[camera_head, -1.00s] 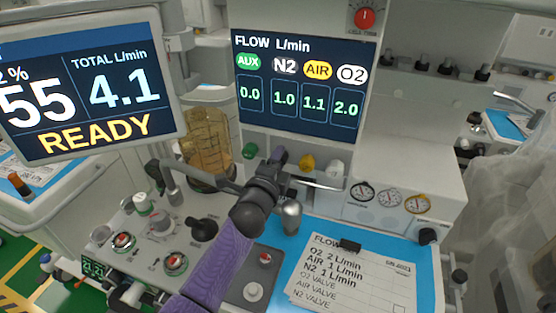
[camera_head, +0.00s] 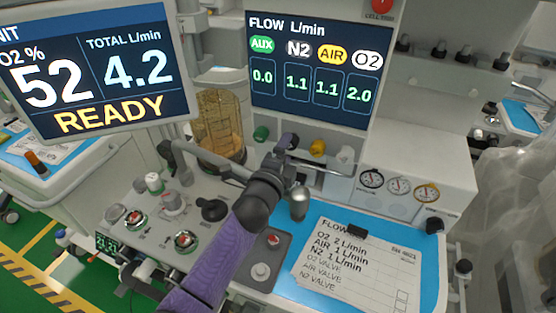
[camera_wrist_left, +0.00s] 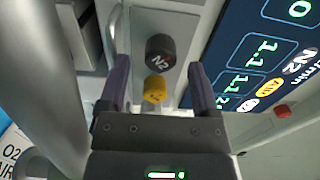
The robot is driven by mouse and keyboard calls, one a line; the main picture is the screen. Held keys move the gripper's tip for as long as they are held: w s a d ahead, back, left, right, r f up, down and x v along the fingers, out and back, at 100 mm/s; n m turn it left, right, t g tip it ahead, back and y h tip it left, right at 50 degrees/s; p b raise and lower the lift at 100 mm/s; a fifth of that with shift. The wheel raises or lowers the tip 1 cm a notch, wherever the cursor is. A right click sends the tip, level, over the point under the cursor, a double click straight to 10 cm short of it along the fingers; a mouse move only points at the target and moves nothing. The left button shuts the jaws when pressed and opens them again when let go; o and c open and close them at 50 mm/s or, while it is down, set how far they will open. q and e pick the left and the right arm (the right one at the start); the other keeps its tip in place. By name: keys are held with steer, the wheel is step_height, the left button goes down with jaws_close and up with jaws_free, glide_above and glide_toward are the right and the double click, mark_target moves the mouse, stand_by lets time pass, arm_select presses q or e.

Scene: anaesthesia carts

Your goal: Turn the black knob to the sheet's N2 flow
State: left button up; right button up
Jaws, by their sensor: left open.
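The black N2 knob (camera_wrist_left: 160,48) shows in the left wrist view, between the fingertips of my left gripper (camera_wrist_left: 159,66). The fingers stand apart with a visible gap on both sides of the knob. The flow screen (camera_head: 312,68) reads N2 1.1, AIR 1.1, O2 2.0 and AUX 0.0. The paper sheet (camera_head: 375,268) lists O2 2, AIR 1 and N2 1 L/min. My right gripper is out of view.
The yellow knob (camera_head: 317,147) is beside the black one, and the green knob (camera_head: 261,133) is to the left. A metal bar (camera_head: 325,169) runs in front of the row. The left monitor (camera_head: 95,70) reads READY, 52 and total 4.2. Round gauges (camera_head: 399,186) sit at right.

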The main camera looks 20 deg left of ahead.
arm_select(q)
steer(key=s+p, duration=0.1)
steer(key=s, duration=0.6)
steer(key=shift+s+a, duration=0.15)
steer(key=shift+s, duration=0.05)
